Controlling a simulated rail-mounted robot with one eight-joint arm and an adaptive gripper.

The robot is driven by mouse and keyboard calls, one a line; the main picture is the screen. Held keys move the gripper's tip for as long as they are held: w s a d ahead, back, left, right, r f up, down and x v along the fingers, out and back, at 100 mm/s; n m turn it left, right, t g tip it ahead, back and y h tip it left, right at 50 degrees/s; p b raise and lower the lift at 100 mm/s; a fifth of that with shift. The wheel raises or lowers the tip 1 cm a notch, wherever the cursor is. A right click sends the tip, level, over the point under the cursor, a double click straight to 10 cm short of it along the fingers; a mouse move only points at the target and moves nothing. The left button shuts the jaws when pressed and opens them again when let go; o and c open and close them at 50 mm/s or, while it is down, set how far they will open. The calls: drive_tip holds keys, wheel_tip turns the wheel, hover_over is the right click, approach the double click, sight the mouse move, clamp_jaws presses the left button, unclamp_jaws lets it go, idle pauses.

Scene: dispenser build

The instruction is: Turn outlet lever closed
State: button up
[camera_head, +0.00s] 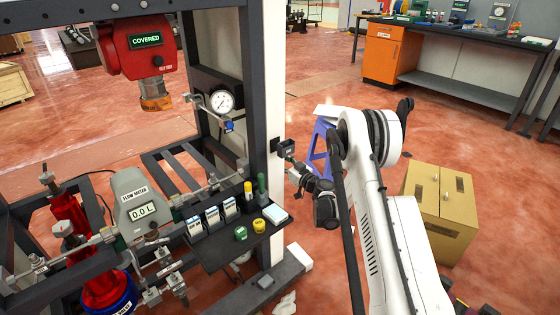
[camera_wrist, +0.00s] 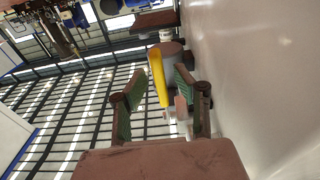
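A yellow lever (camera_wrist: 160,76) shows in the wrist view, attached at a grey cylindrical body (camera_wrist: 174,52); I take it to be the outlet lever. My gripper (camera_wrist: 164,80) is open, its green-padded fingers on either side of the lever. The lever stands in the gap, closer to the right finger. I see a gap at the left finger; contact at the right one is unclear. In the head view the end of my arm is beside the white column, and I cannot make out the yellow lever there.
A pale wall-like surface (camera_wrist: 260,70) fills the right of the wrist view, close to the fingers. In the head view, a dark shelf (camera_head: 222,254) with small containers and the flow meter (camera_head: 136,204) reading 0.0 L stand left of the column. A tan box (camera_head: 440,208) stands right.

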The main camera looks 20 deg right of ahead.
drive_tip(key=v, duration=0.7)
drive_tip(key=shift+s, duration=0.25)
drive_tip(key=shift+d+f, duration=0.1)
drive_tip(key=shift+d, duration=0.05)
